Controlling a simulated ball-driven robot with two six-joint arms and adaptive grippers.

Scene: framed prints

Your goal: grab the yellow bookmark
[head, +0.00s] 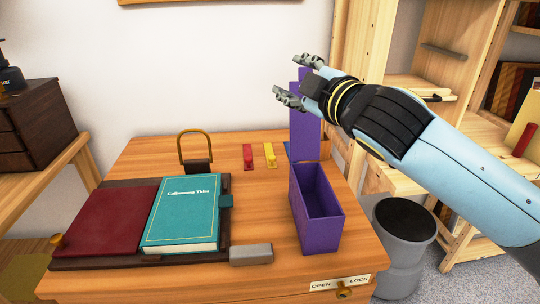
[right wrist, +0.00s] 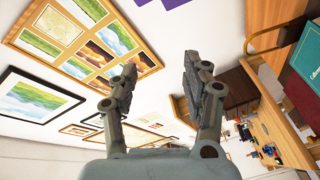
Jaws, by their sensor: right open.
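The yellow bookmark (head: 270,155) lies on the wooden desk, to the right of a red bookmark (head: 248,156) and left of the purple box (head: 321,219). My right gripper (head: 290,78) is high above the back of the desk, in front of the wall, up and to the right of the yellow bookmark and well apart from it. Its two fingers are spread and hold nothing; they also show empty in the right wrist view (right wrist: 158,88). The bookmark does not show in that view. My left gripper is out of view.
The purple box stands open with its tall lid (head: 304,130) raised near my right gripper. A blue piece (head: 288,150) is partly hidden there. A teal book (head: 182,214), a brass-handled object (head: 196,166) and a grey block (head: 251,254) are on the desk.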

